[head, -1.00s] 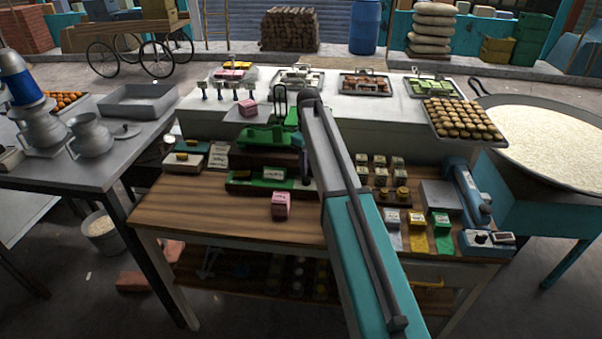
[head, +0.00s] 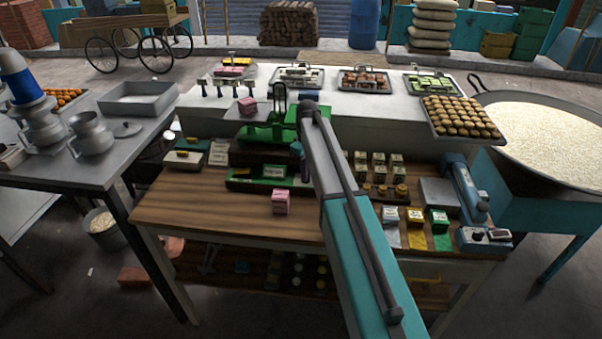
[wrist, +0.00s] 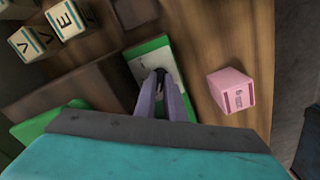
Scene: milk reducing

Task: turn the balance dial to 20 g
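The green balance (head: 262,134) stands at the back of the wooden table, with a pink carton (head: 247,106) on its left pan. A long green base with pale label plates (head: 273,172) lies in front of it; the wrist view shows a green-edged pale plate (wrist: 152,60) under my fingertips. I cannot make out a dial or its reading. My gripper (wrist: 160,74) points down at this plate, its two fingers close together with only a thin gap.
A loose pink carton (head: 281,202) stands on the table in front of the base, right of my fingers in the wrist view (wrist: 232,90). Small cartons (head: 378,160) and a blue device (head: 466,190) stand to the right. The table's front left is clear.

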